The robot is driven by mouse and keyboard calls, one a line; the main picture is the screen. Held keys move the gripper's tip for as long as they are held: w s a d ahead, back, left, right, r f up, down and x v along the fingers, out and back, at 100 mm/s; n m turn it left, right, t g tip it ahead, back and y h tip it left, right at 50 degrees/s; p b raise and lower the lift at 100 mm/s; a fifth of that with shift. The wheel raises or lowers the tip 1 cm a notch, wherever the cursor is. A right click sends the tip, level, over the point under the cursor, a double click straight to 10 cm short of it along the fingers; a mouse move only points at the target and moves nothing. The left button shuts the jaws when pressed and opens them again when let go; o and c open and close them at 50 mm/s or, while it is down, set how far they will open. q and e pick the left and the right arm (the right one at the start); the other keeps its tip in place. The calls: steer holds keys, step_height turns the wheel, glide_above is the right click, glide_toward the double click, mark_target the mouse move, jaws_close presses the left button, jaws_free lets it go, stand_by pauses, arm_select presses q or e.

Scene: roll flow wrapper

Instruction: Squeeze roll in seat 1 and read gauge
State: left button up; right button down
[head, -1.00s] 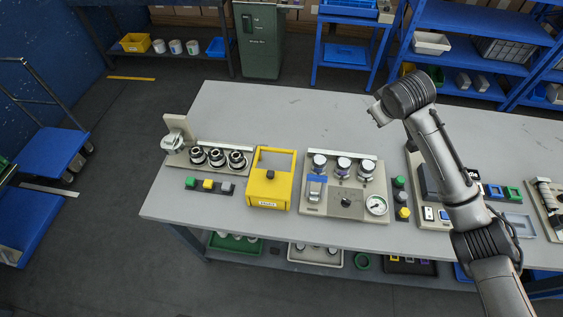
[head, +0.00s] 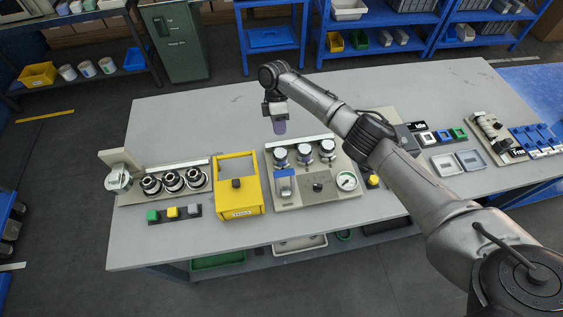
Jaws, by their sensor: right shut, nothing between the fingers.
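A pale panel (head: 315,194) on the table holds three silver-topped rolls in a row: left (head: 280,157), middle (head: 304,154) and right (head: 327,149). Seat numbers are too small to read, so I cannot tell which is seat 1. A round white-faced gauge (head: 347,181) sits at the panel's front right; its reading is too small to tell. My left gripper is out of view.
A yellow box (head: 238,200) with a handle stands left of the panel. Further left are a holder with several dark-ringed parts (head: 173,180) and coloured buttons (head: 172,212). Small trays (head: 446,164) lie to the right. The table's back left (head: 190,115) is clear.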

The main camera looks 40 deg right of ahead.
stand_by(0.4)
steer(key=x, duration=1)
steer(key=shift+f, duration=0.15)
steer(key=shift+s+a+r+p, duration=0.2)
steer(key=shift+s+a+p, duration=0.05)
steer(key=shift+s+p, duration=0.15)
steer(key=shift+s+a+r+p, duration=0.2)
steer(key=shift+s+p, duration=0.15)
steer(key=shift+p, duration=0.05)
steer(key=shift+s+a+r+p, duration=0.15)
steer(key=shift+s+a+p, duration=0.25)
steer(key=shift+s, duration=0.45)
steer(key=shift+a, duration=0.1)
